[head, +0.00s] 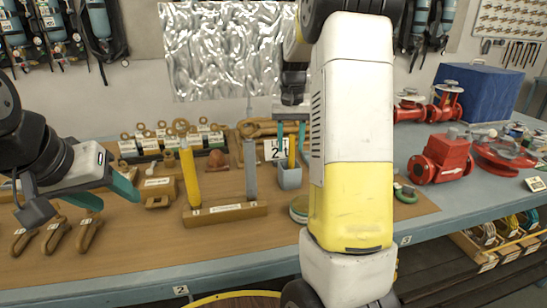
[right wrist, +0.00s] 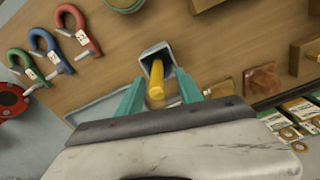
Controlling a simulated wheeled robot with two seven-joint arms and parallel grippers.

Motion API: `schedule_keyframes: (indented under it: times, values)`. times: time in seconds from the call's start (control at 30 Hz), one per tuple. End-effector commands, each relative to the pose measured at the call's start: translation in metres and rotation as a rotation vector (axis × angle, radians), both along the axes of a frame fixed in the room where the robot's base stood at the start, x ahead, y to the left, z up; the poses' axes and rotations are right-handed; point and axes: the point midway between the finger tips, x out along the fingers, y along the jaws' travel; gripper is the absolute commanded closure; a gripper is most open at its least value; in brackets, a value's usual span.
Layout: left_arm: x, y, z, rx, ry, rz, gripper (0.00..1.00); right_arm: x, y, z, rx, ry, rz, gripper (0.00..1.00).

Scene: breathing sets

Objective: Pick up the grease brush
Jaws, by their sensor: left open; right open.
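A yellow handle (head: 292,152), which looks like the grease brush, stands in a small grey square cup (head: 289,178) on the bench. Its lower end is hidden in the cup. In the right wrist view the yellow handle (right wrist: 156,82) rises from the cup (right wrist: 158,54) between the two teal fingers of my right gripper (right wrist: 158,92), which are apart on either side of it. In the head view my right gripper (head: 301,143) is above the cup, partly hidden by my own arm. My left gripper (head: 106,193) is open and empty at the left, above the bench.
A wooden block (head: 225,213) holding upright yellow and grey tools stands left of the cup. Wooden shackles (head: 55,236) lie front left. Red valves (head: 441,158) and a blue box (head: 482,92) are at the right.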

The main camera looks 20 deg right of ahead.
Motion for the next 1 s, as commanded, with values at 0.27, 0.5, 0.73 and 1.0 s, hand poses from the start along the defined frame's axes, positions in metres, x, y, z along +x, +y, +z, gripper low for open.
schedule_keyframes:
  times: [0.27, 0.5, 0.73, 1.0]
  values:
    - [0.0, 0.0, 0.0, 0.0, 0.0, 0.0, 0.48, -0.005, -0.002, -0.039, 0.001, 0.003, 0.001, 0.57]
    - [0.0, 0.0, 0.0, 0.0, 0.0, 0.0, 0.48, -0.004, -0.002, -0.042, 0.001, 0.0, 0.001, 0.57]
    - [0.0, 0.0, 0.0, 0.0, 0.0, 0.0, 0.48, -0.004, -0.002, -0.042, 0.001, 0.0, 0.001, 0.92]
    - [0.0, 0.0, 0.0, 0.0, 0.0, 0.0, 0.48, -0.004, -0.002, -0.042, 0.001, 0.0, 0.001, 1.0]
